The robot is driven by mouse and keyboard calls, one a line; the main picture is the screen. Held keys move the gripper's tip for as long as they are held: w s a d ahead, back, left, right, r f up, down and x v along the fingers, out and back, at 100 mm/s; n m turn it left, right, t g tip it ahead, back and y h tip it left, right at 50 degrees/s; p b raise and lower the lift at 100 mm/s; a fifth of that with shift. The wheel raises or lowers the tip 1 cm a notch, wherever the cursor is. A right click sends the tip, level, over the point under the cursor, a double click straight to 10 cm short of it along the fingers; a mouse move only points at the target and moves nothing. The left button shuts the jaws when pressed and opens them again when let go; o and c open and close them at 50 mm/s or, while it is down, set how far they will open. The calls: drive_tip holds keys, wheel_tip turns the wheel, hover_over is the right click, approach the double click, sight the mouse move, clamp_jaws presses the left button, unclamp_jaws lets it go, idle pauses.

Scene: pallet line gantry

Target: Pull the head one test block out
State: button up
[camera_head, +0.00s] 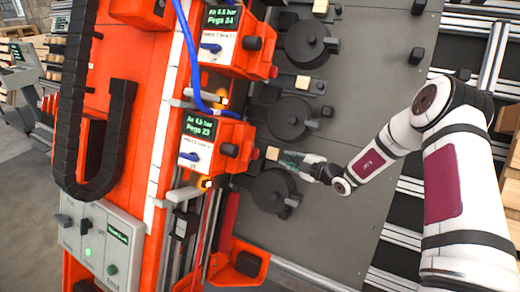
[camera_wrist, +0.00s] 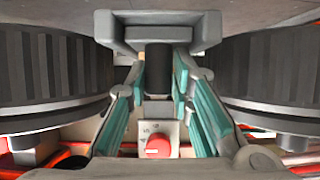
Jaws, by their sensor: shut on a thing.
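A small pale wooden test block (camera_head: 272,153) shows at the tip of my gripper (camera_head: 285,157) in the head view, beside the lowest dark round head. My gripper reaches in from the right, low over the grey plate. In the wrist view, my teal-padded fingers (camera_wrist: 161,78) close around a dark upright piece (camera_wrist: 158,70). I cannot tell from its colour whether this is the shaded side of the block. The fingers hide part of the block, and its contact with the plate is not clear.
Dark round heads (camera_head: 275,190) stand on the grey plate (camera_head: 370,110); more heads and pale blocks (camera_head: 302,82) lie farther up. Orange housings (camera_head: 228,140) with displays and a blue hose (camera_head: 190,45) are close at the left. A red knob (camera_wrist: 158,146) is beyond my fingers.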

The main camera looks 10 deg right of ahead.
drive_tip(key=s+d+p, duration=0.1)
drive_tip(key=s+d, duration=0.2)
drive_tip(key=d, duration=0.2)
drive_tip(key=shift+d+f+h, duration=0.2)
drive_tip(key=shift+d+h, duration=0.1)
drive_tip(key=shift+d, duration=0.05)
idle(0.4)
idle(0.4)
drive_tip(key=o, duration=0.8)
drive_tip(key=shift+c, duration=0.2)
drive_tip(key=p+v, duration=0.5)
drive_tip(key=v, duration=0.3)
drive_tip(key=shift+s, duration=0.4)
